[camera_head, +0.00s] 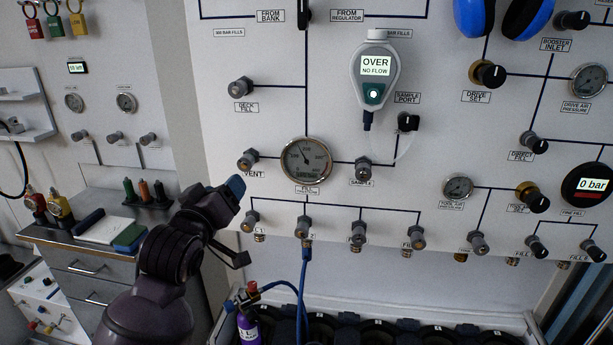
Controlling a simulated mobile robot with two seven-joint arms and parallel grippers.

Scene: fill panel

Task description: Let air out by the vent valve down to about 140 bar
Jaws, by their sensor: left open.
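The vent valve (247,160) is a small dark knob with a metal stem on the white panel, above its "VENT" label. The fill pressure gauge (307,160) is a round dial just right of it; its needle points up and left, and its numbers are too small to read surely. My left gripper (240,222) is open and empty, below and slightly left of the vent valve and apart from it. My right gripper is not in view.
A row of fill valves (303,228) sits close right of my left gripper. A blue hose (303,275) hangs from one to a purple cylinder (248,328). A meter reading "OVER NO FLOW" (375,70) hangs above. A bench (90,240) stands left.

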